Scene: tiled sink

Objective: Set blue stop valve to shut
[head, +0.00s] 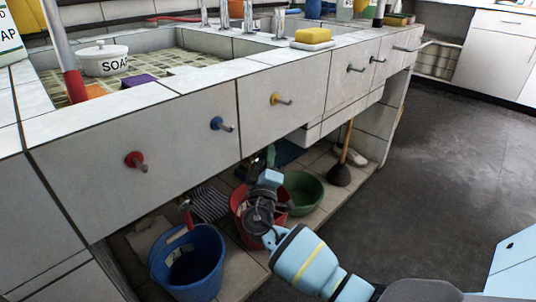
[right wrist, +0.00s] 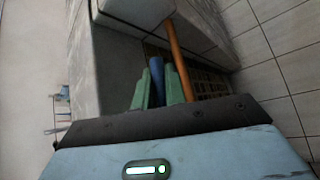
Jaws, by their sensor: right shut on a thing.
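A blue-collared valve (head: 217,123) with a short metal handle sits on the tiled sink front, between a red one and a yellow one. My right gripper (head: 270,156) is below and right of it, apart from it, reaching up under the sink's lower edge. In the right wrist view its green fingers (right wrist: 157,88) are shut on a blue rod-like thing (right wrist: 156,78). I cannot tell what this blue thing belongs to; the sink front hides the space behind it in the head view. My left gripper is not in view.
The red valve (head: 135,160) and yellow valve (head: 276,99) are on the same front. Below stand a blue bucket (head: 190,265), a red bucket (head: 243,230), a green basin (head: 304,190) and a plunger (head: 340,175). The dark floor (head: 430,160) at right is clear.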

